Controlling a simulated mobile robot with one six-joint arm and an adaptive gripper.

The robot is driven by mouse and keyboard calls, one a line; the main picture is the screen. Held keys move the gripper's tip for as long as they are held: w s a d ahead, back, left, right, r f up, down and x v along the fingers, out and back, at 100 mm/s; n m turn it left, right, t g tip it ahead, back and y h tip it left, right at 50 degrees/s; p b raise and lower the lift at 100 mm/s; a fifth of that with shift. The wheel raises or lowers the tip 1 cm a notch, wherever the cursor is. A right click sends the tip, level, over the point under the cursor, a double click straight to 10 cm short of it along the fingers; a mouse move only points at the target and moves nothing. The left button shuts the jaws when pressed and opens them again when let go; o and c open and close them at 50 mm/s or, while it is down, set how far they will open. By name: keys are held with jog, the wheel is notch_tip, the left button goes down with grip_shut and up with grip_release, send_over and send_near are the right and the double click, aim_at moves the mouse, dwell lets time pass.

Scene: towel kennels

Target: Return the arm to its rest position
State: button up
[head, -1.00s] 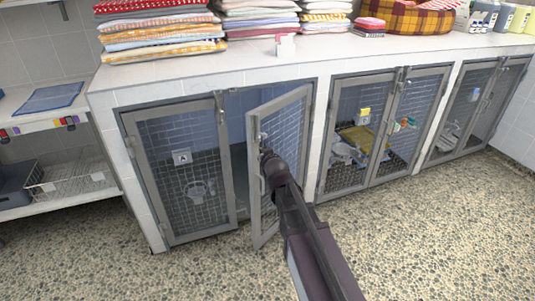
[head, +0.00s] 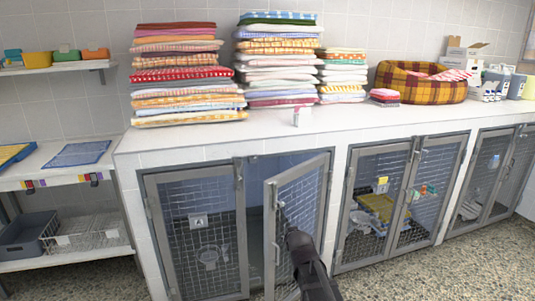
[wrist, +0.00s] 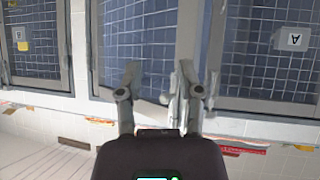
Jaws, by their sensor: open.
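My gripper (wrist: 168,85) is open in the wrist view, its two fingers spread. A grey metal door latch (wrist: 181,90) shows between the fingers, nearer the right one; I cannot tell whether they touch. In the head view my gripper (head: 284,222) is at the mesh door (head: 297,215) of the leftmost kennel, partly hidden by my own arm. That door stands ajar, swung outward. The other door (head: 198,235) of this kennel, with a label A (head: 198,221), looks shut.
The white counter (head: 340,122) above the kennels bears stacks of folded towels (head: 188,75) and a plaid pet bed (head: 422,84). Kennels on the right have shut doors (head: 428,190). A shelf (head: 110,240) with a grey bin (head: 25,240) stands left. Pebbled floor shows in front at right.

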jog(key=s+d+f+m+g, duration=0.1)
jog(key=s+d+f+g, duration=0.2)
jog(key=s, duration=0.5)
jog(key=s+d+f+g, duration=0.2)
jog(key=s+g, duration=0.2)
jog(key=s, duration=0.3)
jog(key=s+d+f+m+g, duration=0.1)
jog(key=s+d+f+g, duration=0.2)
jog(key=s, duration=0.5)
notch_tip(320, 180, up, 23)
jog(key=g+p, duration=0.1)
jog(key=p, duration=2.2)
jog(key=shift+w+h, duration=0.3)
jog(key=shift+r, duration=0.1)
